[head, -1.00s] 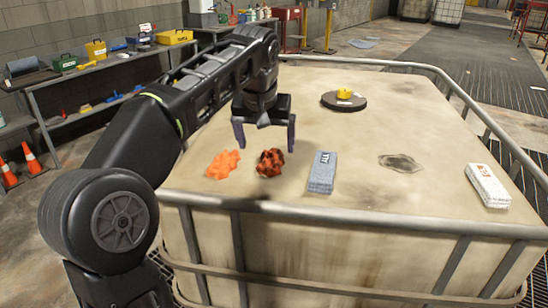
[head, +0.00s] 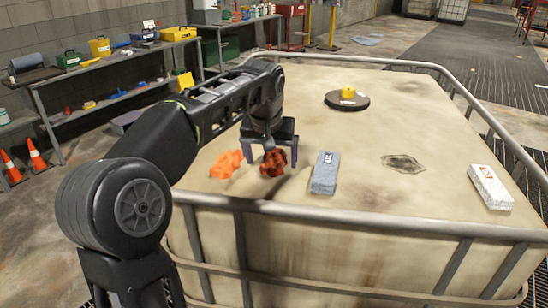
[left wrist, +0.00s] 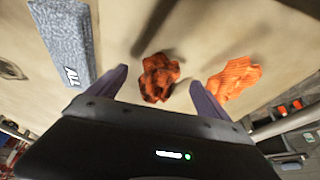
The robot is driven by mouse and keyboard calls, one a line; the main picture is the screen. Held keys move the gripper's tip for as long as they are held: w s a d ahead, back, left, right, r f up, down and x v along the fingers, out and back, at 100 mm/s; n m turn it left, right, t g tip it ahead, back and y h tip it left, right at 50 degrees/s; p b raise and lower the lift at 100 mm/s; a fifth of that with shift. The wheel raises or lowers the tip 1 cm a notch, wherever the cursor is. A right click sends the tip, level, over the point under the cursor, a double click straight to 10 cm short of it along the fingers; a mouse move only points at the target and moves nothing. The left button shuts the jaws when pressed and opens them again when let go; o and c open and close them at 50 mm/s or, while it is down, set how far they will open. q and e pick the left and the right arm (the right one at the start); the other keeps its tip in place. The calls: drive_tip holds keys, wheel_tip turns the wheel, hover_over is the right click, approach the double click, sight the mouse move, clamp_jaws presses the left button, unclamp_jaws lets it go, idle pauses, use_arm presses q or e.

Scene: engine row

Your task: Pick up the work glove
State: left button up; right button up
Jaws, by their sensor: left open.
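A crumpled orange-and-black item (head: 273,162), which looks like the work glove, lies on the pale top near its front edge; it also shows in the left wrist view (left wrist: 158,78). A lighter orange crumpled cloth-like item (head: 226,164) lies just left of it. My left gripper (head: 268,158) is open above and around the dark item, its fingers on either side. In the left wrist view the item shows between the fingertips, and nothing is gripped. I cannot tell whether a finger touches it. My right gripper is not in view.
A grey-blue block-shaped pack (head: 325,173) lies close to the right of the dark item. A white pack (head: 490,187) lies at far right, and a dark disc with a yellow top (head: 346,100) stands farther back. A metal rail (head: 350,227) runs along the edge.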

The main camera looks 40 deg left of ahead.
use_arm(q)
drive_tip(key=shift+w+a+f, duration=0.1)
drive_tip(key=shift+w+f, duration=0.15)
drive_tip(key=shift+f, duration=0.35)
drive_tip(key=shift+c, duration=0.3)
drive_tip(key=c, duration=1.4)
